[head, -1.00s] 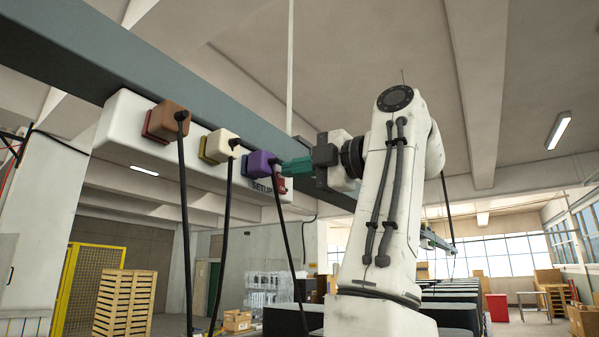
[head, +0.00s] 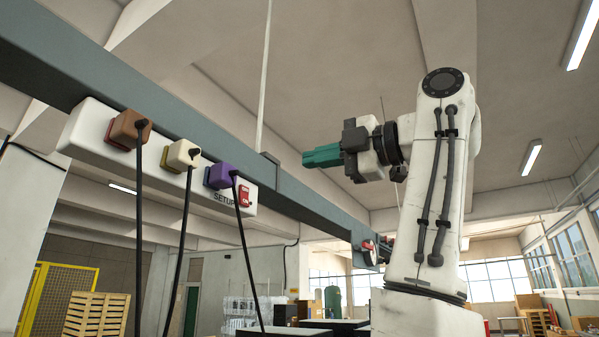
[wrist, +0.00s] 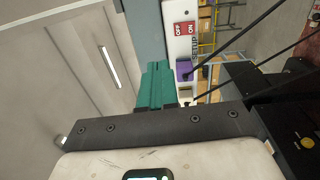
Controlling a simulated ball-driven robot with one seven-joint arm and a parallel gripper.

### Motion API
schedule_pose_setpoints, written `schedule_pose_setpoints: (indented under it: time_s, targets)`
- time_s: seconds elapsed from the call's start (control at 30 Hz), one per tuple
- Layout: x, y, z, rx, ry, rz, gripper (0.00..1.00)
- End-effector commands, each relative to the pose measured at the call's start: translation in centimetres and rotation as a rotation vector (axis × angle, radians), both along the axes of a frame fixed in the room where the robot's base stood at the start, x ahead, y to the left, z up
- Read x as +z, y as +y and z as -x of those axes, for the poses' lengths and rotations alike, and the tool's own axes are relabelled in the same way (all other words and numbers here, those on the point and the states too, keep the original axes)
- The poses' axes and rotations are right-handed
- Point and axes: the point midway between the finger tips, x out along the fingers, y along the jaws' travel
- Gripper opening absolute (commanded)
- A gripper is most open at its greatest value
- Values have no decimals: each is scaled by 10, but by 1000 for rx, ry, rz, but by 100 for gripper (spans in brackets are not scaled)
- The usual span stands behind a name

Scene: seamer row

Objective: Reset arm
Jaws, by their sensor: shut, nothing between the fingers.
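My gripper (head: 306,158) has teal fingers and is shut with nothing between them. In the head view it points left, raised above the grey beam and clear of the white socket strip (head: 86,137). The strip carries a brown plug (head: 128,128), a cream plug (head: 180,155) and a purple plug (head: 219,177), each with a black cable hanging down. A red switch (head: 245,195) sits at the strip's right end, by the word SETUP. In the wrist view, the closed fingers (wrist: 157,72) lie left of the strip, and the switch (wrist: 185,28) reads OFF and ON.
The grey beam (head: 310,205) runs across behind the strip, with another red-marked unit (head: 368,247) farther along. Wooden pallets (head: 95,314) and a yellow mesh fence (head: 50,297) stand far left. The space around my raised gripper looks open.

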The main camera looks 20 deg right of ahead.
Motion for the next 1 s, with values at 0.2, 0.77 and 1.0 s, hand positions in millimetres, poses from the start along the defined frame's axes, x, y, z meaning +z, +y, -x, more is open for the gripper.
schedule_pose_setpoints:
  time_s: [0.2,0.77,1.0]
  targets:
    - [1,-4,7,0,0,1,0]
    - [1,-4,6,0,1,1,0]
    - [-73,-11,-41,-48,161,-75,0]
